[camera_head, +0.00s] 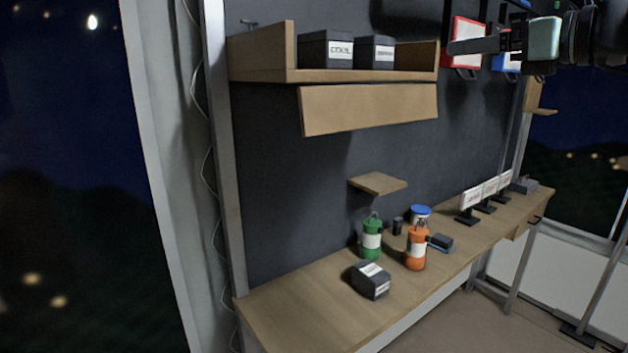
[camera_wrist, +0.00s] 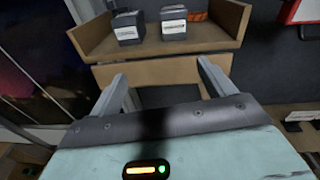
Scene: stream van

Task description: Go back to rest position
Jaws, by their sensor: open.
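My gripper (camera_head: 470,46) is at the upper right of the head view, raised in front of the dark wall panel. Its fingers point left, toward the upper shelf. In the wrist view my gripper (camera_wrist: 165,80) shows two grey fingers spread wide apart with nothing between them. The upper shelf (camera_head: 270,75) lies beyond the fingers, and it also shows in the wrist view (camera_wrist: 88,40). Two dark grey labelled boxes, a left one (camera_head: 326,50) and a right one (camera_head: 375,52), stand on it.
A wooden workbench (camera_head: 290,305) below holds a dark labelled box (camera_head: 371,280), a green canister (camera_head: 371,240), an orange canister (camera_head: 416,250) and several small signs. A small shelf (camera_head: 378,184) juts from the wall. A red-framed panel (camera_head: 464,28) hangs close to my gripper.

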